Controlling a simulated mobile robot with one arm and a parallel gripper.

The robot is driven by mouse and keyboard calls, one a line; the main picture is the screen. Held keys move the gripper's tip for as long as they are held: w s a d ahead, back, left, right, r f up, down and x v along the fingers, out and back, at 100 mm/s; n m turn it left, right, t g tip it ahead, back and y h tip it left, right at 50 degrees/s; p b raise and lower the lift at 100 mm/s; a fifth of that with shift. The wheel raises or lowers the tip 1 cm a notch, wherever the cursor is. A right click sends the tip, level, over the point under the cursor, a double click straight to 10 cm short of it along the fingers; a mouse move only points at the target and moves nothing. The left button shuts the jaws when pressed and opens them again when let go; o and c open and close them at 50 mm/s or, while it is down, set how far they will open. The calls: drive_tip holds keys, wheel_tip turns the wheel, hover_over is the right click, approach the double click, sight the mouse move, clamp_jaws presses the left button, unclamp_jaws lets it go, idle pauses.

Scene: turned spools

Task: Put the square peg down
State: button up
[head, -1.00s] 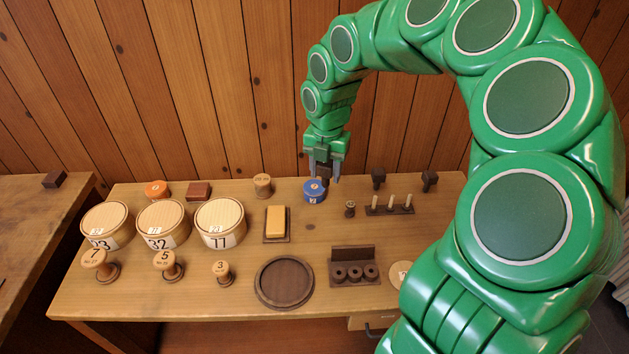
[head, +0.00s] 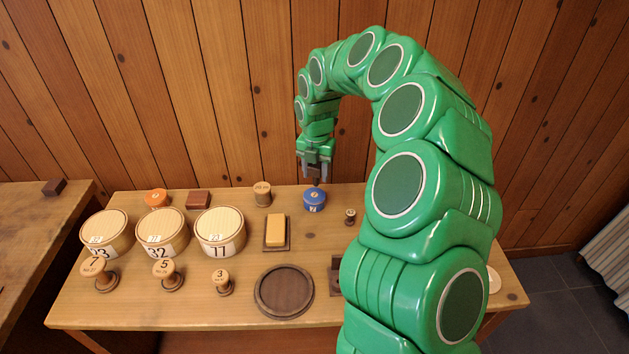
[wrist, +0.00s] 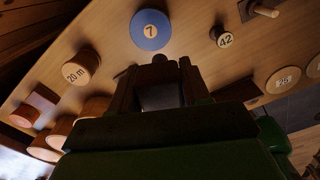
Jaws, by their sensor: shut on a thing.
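In the wrist view my gripper (wrist: 160,85) shows dark fingers around the peg (wrist: 161,67), with the blue tin's top (wrist: 150,30) beyond. The peg's lower end is hard to make out, and I cannot tell its exact height above the table.
Wooden drums (head: 162,231), turned spools (head: 97,269), a yellow block on a tray (head: 276,229), a round dark tray (head: 284,291) and a small spool (head: 350,216) stand around. A light brown spool (head: 262,194) is left of the tin. My arm hides the table's right side.

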drive_tip(key=shift+w+a+f, duration=0.15)
drive_tip(key=shift+w+f, duration=0.95)
drive_tip(key=shift+f, duration=1.85)
drive_tip(key=shift+f, duration=0.15)
drive_tip(key=o, duration=1)
drive_tip(key=shift+o, duration=0.2)
